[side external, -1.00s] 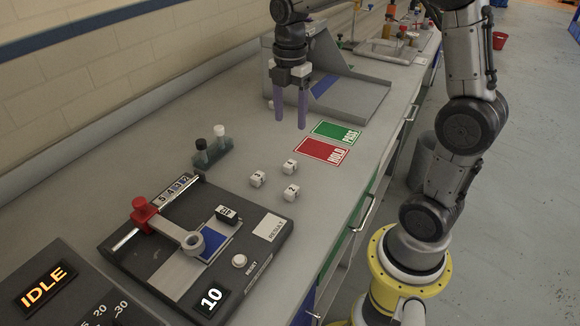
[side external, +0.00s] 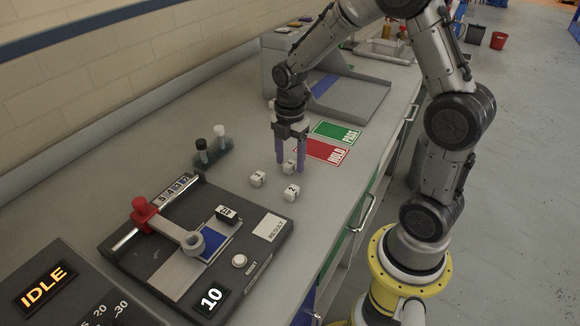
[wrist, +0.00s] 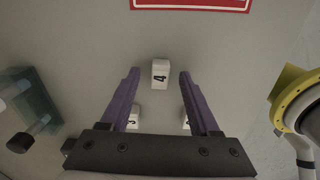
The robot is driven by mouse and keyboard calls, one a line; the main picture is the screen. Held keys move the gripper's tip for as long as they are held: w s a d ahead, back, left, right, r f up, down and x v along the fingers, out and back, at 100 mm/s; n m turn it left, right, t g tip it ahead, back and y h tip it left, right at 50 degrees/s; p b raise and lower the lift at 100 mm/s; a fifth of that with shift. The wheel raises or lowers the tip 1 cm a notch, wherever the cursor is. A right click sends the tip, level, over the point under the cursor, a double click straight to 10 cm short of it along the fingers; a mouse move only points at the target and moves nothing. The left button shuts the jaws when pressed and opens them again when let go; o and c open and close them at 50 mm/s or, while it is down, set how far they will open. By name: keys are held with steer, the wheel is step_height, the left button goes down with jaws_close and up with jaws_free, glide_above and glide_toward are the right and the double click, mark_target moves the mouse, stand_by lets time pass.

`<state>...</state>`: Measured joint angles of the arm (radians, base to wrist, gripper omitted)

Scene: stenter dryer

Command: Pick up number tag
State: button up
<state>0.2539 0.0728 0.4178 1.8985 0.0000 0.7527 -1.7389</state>
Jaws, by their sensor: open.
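Three small white number tags stand on the grey bench. The tag marked 4 (wrist: 160,73) lies between my fingertips in the wrist view, with space on both sides; it is the far one (side external: 289,167) in the side view. The tag marked 3 (wrist: 132,120) shows partly behind a finger, and it is the left one (side external: 257,179) in the side view. The third tag (side external: 291,193), marked 2, is nearer the front and mostly hidden in the wrist view. My gripper (side external: 290,168) is open, pointing down, its purple fingers low beside the tag marked 4. Exact finger height is unclear.
A dark test fixture (side external: 150,255) with a red knob stands at front left. A rack with two small bottles (side external: 212,155) is left of the tags. Red HOLD (side external: 325,151) and green PASS (side external: 337,133) cards lie behind. Bench around the tags is mostly clear.

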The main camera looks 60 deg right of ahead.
steer(key=shift+f, duration=0.1)
jaws_close()
stand_by(0.5)
